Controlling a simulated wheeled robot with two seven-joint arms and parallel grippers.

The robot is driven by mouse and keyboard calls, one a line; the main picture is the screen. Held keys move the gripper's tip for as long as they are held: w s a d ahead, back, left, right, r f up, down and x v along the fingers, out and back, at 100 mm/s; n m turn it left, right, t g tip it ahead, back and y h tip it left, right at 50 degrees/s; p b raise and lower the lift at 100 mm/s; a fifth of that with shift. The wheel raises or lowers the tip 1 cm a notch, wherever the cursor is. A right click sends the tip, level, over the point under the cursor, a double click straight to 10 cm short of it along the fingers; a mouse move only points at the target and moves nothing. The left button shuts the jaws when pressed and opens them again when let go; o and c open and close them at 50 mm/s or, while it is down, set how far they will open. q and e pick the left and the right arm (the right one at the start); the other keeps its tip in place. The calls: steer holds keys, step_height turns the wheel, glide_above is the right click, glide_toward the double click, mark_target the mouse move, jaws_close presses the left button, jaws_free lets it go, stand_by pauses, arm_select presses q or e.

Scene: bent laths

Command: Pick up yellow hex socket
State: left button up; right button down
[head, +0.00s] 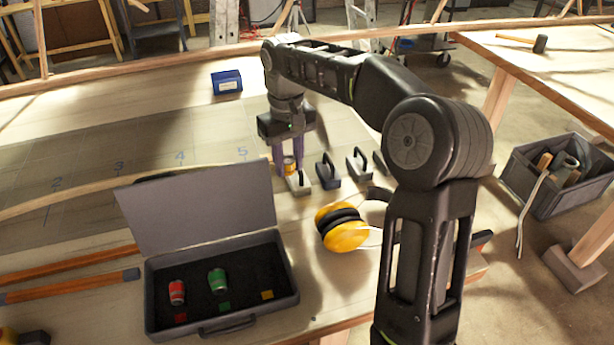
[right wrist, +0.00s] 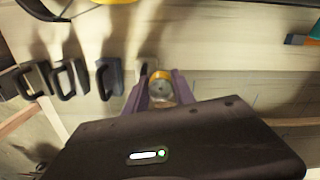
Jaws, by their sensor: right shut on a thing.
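The yellow hex socket (head: 290,165) is a small round piece with a yellow band. My left gripper is not in view.
Several clamps with black handles (head: 328,176) stand just right of the gripper. Yellow ear muffs (head: 345,236) lie between the case and my right arm. A blue box (head: 227,82) stands at the back. A tool crate (head: 560,190) is at the right.

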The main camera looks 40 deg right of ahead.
steer(key=w+p, duration=0.5)
steer(key=w, duration=0.4)
steer(key=shift+w+a+p, duration=0.3)
steer(key=shift+w+a, duration=0.1)
steer(key=shift+m, duration=0.3)
steer(key=a, duration=0.1)
steer(key=s+a+f, duration=0.1)
steer(key=a, duration=0.1)
steer(key=a+f, duration=0.1)
steer(key=shift+s+a+f, duration=0.2)
steer(key=shift+s+f, duration=0.05)
steer(key=shift+s, duration=0.15)
steer(key=shift+n, duration=0.8)
steer(key=s+a, duration=0.1)
steer(key=a, duration=0.2)
steer(key=s+a+r, duration=0.1)
steer(key=a, duration=0.2)
steer(key=s+a+r, duration=0.1)
steer(key=a, duration=0.2)
steer(key=shift+s+a, duration=0.1)
steer(key=shift+a+r, duration=0.15)
